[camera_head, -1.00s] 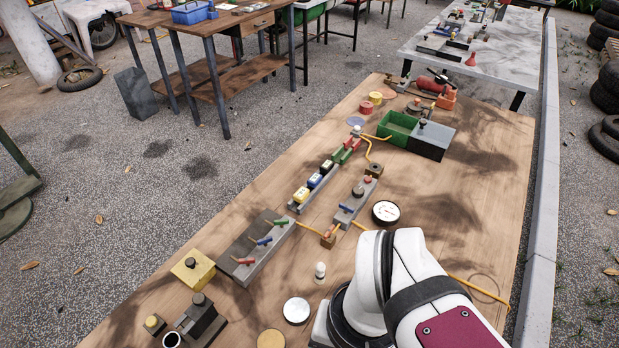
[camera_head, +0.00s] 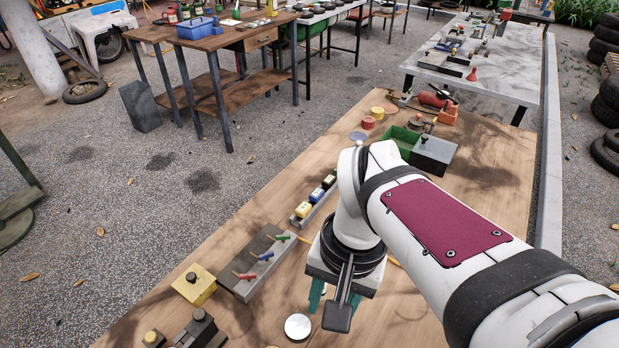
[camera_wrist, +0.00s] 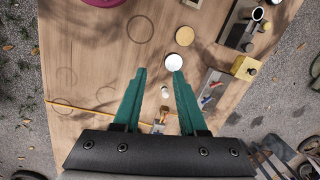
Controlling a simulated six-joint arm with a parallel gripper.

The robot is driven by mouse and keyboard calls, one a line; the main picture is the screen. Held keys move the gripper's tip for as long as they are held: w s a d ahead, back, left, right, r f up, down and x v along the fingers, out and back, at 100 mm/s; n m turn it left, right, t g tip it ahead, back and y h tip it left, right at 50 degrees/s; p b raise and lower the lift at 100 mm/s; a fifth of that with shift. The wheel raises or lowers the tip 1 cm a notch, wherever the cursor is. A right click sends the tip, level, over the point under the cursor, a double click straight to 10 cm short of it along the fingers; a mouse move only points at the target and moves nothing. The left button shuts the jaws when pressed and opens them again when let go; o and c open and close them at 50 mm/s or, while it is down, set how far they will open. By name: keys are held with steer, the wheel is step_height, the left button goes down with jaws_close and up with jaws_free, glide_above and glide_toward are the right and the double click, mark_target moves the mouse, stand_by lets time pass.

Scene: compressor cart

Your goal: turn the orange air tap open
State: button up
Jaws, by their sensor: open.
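The orange air tap (camera_wrist: 161,120) shows small in the wrist view, at the end of a yellow hose (camera_wrist: 95,112). It lies between the bases of my two fingers, below the line of their tips in the picture. My gripper (camera_head: 334,302) is open and empty, pointing down above the wooden table. Which way the tap handle points is too small to tell.
A white disc (camera_head: 298,326) lies near my gripper. A small white knob (camera_wrist: 165,92) shows between the fingers in the wrist view. A grey block with red, blue and green levers (camera_head: 262,262) and a yellow box (camera_head: 194,284) stand left. The table (camera_head: 482,205) is bare at right.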

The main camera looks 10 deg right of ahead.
steer(key=w+d+f+m+h, duration=0.15)
steer(key=w+d, duration=0.25)
steer(key=w, duration=0.8)
steer(key=w+d+f+m, duration=0.1)
steer(key=w+d+f, duration=0.2)
steer(key=w, duration=0.9)
step_height(320, 180, down, 16)
steer(key=shift+w+d+r, duration=0.15)
jaws_close()
